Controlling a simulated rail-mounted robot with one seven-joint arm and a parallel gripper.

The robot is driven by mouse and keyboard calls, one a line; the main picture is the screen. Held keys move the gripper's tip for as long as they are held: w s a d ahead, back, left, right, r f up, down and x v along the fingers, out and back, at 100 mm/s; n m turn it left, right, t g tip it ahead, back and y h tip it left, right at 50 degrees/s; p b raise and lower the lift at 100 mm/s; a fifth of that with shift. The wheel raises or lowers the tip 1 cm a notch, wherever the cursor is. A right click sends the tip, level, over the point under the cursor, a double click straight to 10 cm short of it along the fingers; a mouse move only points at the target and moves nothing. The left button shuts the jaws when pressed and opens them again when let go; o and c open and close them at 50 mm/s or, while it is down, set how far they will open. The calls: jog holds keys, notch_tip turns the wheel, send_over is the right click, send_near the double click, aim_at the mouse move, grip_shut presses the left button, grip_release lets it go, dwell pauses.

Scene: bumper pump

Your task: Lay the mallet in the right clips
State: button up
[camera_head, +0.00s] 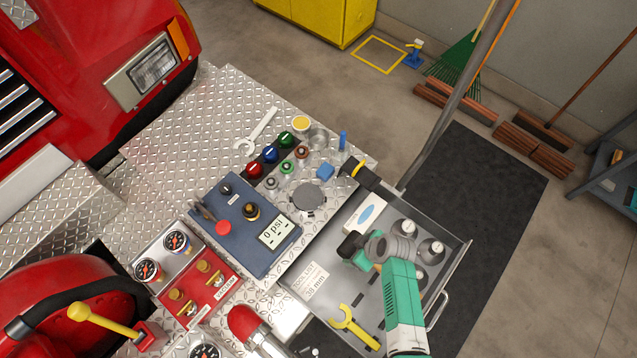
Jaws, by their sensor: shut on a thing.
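My gripper (356,252) is over the open drawer (462,262), low above or in it; the height is unclear. It is shut on what looks like the mallet (351,244), a black head with a short piece of tan handle showing. My green arm hides most of the handle. Small dark pieces (358,298) on the drawer floor, left of my arm, may be clips. I cannot tell which are the right clips, and my arm covers part of that floor.
The drawer also holds a yellow wrench (352,326), a white tool-list card (309,282), a white box (366,212) and several round metal pieces (405,228). A black-and-yellow tool (360,174) lies by its back corner. A grey pole (446,108) rises behind.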

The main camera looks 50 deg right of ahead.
jog(key=shift+s+f, duration=0.45)
jog(key=shift+s, duration=0.1)
notch_tip(320, 180, down, 11)
jog(key=b, duration=1)
jog(key=shift+r, duration=0.15)
jog(key=shift+f, duration=0.2)
jog(key=shift+s, duration=0.1)
jog(key=shift+f+b, duration=0.1)
jog(key=shift+b, duration=0.25)
jog(key=shift+f+b, duration=0.5)
jog(key=shift+f, duration=0.05)
